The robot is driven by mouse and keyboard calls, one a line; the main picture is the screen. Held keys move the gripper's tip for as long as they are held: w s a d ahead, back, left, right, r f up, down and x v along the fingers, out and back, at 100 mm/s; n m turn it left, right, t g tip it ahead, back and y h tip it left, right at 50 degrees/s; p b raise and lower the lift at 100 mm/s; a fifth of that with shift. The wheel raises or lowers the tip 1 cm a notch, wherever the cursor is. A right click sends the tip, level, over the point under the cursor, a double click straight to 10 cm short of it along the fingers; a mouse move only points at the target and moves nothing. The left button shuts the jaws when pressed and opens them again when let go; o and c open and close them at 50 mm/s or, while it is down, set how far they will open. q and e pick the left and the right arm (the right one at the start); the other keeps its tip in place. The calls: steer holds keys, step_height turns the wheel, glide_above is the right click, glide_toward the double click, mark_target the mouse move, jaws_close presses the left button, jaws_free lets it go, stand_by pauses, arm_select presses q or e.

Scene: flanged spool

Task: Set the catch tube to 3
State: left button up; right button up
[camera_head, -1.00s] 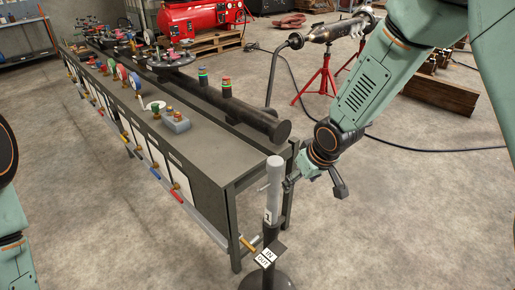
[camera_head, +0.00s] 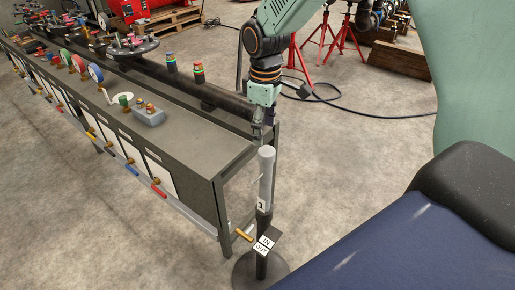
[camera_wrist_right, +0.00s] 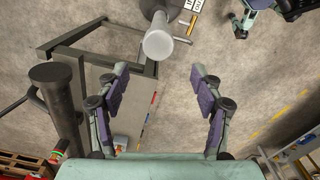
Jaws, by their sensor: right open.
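The catch tube (camera_head: 266,165) is a pale grey upright cylinder on a dark post (camera_head: 262,262), with a label reading 1 on its lower part. A small IN/OUT sign (camera_head: 263,244) sits lower on the post. My right gripper (camera_head: 262,136) points down just behind the tube's top in the head view. In the right wrist view the gripper (camera_wrist_right: 158,71) is open and empty, and the tube's round top (camera_wrist_right: 158,44) shows just beyond the fingertips, roughly centred between them. No contact with the tube shows. My left gripper does not show in the head view.
A long bench (camera_head: 185,140) with a dark pipe (camera_head: 228,98), wheels and valves runs to the left of the tube. A brass handle (camera_head: 243,235) sticks out close to the post. Red stands (camera_head: 320,45) and a cable are behind. The floor around the post is clear.

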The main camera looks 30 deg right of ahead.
mark_target(267, 151)
steer(key=shift+s+d+f, duration=0.15)
steer(key=shift+s+f, duration=0.05)
steer(key=shift+s, duration=0.05)
steer(key=f, duration=0.6)
steer(key=shift+d+f+b, duration=0.15)
steer(key=shift+d+b, duration=0.05)
steer(key=shift+b, duration=0.1)
steer(key=shift+a+f, duration=0.1)
steer(key=shift+f, duration=0.4)
steer(key=shift+d+f, duration=0.2)
steer(key=shift+d, duration=0.05)
steer(key=shift+c, duration=0.2)
steer(key=shift+w+a, duration=0.1)
steer(key=shift+a, duration=0.1)
steer(key=c, duration=0.3)
jaws_close()
